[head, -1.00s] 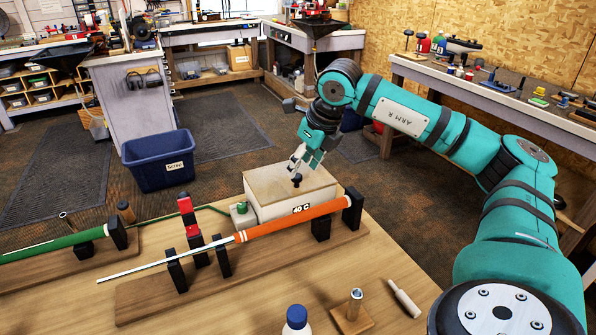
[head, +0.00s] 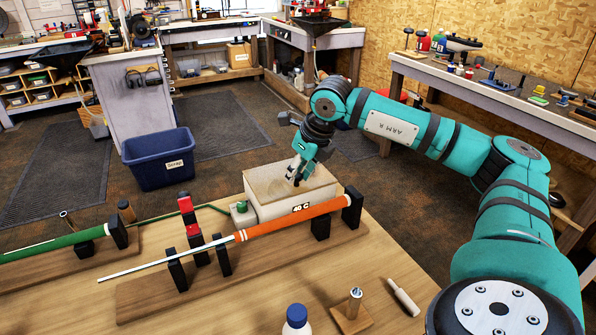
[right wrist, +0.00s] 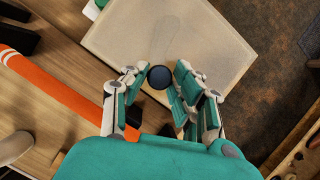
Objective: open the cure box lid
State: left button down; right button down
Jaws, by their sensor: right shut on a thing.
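The cure box (head: 270,208) is a cream box with a "40 C" label on its front, at the back edge of the wooden table. Its flat lid (head: 270,178) lies on top and looks closed. In the right wrist view the lid (right wrist: 120,35) fills the upper middle, with a round dark knob (right wrist: 160,77) on it. My right gripper (head: 295,178) is down at the lid, its fingers shut on the knob. The right wrist view shows the fingers (right wrist: 161,84) on both sides of it. My left gripper is not in view.
An orange-gripped golf club (head: 290,221) rests on black stands just in front of the box. A green-gripped club (head: 50,245) lies at left. A green button unit (head: 242,209) sits beside the box. A blue scrap bin (head: 158,160) stands on the floor behind.

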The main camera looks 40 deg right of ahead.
dwell(0.3)
jog(key=shift+r+p, duration=0.2)
jog(key=shift+p, duration=0.1)
jog(key=w+r+g+p, duration=0.1)
jog(key=p, duration=0.2)
jog(key=r+g+p, duration=0.1)
jog(key=r+p, duration=0.1)
jog(key=p, duration=0.1)
jog(key=w+d+r+p, duration=0.1)
jog(key=p, duration=0.1)
jog(key=shift+w+r+g+y+p, duration=0.35)
jog(key=shift+r+g+y+p, duration=0.05)
jog(key=w+d+r+p, duration=0.1)
jog(key=w+d+p, duration=0.1)
jog(key=w, duration=0.4)
jog(key=w+d+r+p, duration=0.1)
jog(key=w+r+p, duration=0.1)
jog(key=w, duration=0.4)
jog(key=shift+d+p, duration=0.4)
jog(key=shift+p, duration=0.45)
jog(key=shift+w, duration=0.1)
